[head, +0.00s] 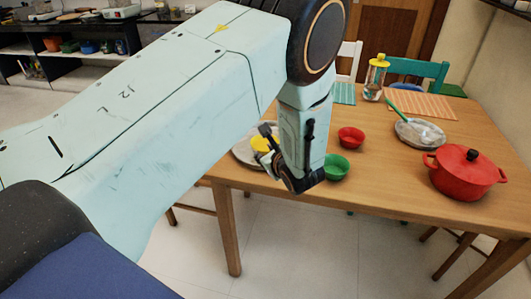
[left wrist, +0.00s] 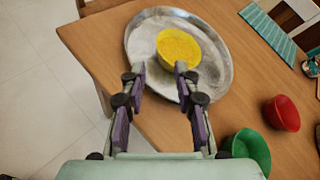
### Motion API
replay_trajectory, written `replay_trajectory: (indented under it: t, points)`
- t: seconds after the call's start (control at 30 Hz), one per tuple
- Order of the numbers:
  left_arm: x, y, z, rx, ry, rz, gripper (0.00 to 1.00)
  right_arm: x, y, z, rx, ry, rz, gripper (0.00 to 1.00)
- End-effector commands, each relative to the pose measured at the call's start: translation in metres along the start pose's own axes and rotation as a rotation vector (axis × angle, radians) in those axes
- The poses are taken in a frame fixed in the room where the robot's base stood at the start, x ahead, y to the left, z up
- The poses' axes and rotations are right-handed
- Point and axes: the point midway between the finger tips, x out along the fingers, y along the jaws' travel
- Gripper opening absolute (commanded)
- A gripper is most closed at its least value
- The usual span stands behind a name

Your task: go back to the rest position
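My left gripper (head: 273,150) reaches in from the left in the head view and hangs over the near left part of the wooden table. In the left wrist view its two fingers (left wrist: 160,82) stand apart with nothing between them, short of a yellow bowl (left wrist: 178,50). The yellow bowl lies on a round metal plate (left wrist: 138,42) and seems filled with something yellow. In the head view the gripper partly hides the plate (head: 243,152) and the yellow bowl (head: 262,143). My right gripper is not in view.
On the wooden table (head: 385,170) stand a green bowl (head: 336,167), a red bowl (head: 351,138), a lidded red pot (head: 464,173), a plate with a green-handled utensil (head: 420,133) and a yellow-topped bottle (head: 375,78). A teal chair (head: 420,70) stands behind. The floor left of the table looks clear.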

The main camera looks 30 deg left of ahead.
Motion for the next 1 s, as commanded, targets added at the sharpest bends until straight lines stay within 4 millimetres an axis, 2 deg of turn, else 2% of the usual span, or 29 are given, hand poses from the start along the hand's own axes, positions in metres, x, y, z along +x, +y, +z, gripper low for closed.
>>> replay_trajectory:
  t: [0.33,0.47,0.57,0.67,0.8,0.9,1.0]
  points:
    - [0.001,0.000,0.000,0.002,0.001,0.001,0.31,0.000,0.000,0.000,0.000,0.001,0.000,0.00]
    - [0.001,0.005,-0.015,-0.004,0.067,0.027,0.31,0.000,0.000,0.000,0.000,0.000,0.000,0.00]
    - [-0.007,0.038,-0.045,-0.059,0.201,0.145,0.31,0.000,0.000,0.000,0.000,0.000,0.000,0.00]
    - [-0.028,0.084,-0.084,-0.158,0.364,0.315,0.31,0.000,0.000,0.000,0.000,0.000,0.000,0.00]
    - [-0.070,0.140,-0.131,-0.342,0.558,0.544,0.31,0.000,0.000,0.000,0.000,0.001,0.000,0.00]
    - [-0.103,0.170,-0.160,-0.506,0.668,0.696,0.31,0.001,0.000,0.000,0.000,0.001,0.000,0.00]
    - [-0.134,0.190,-0.182,-0.696,0.747,0.830,0.31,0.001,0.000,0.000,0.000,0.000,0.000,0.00]
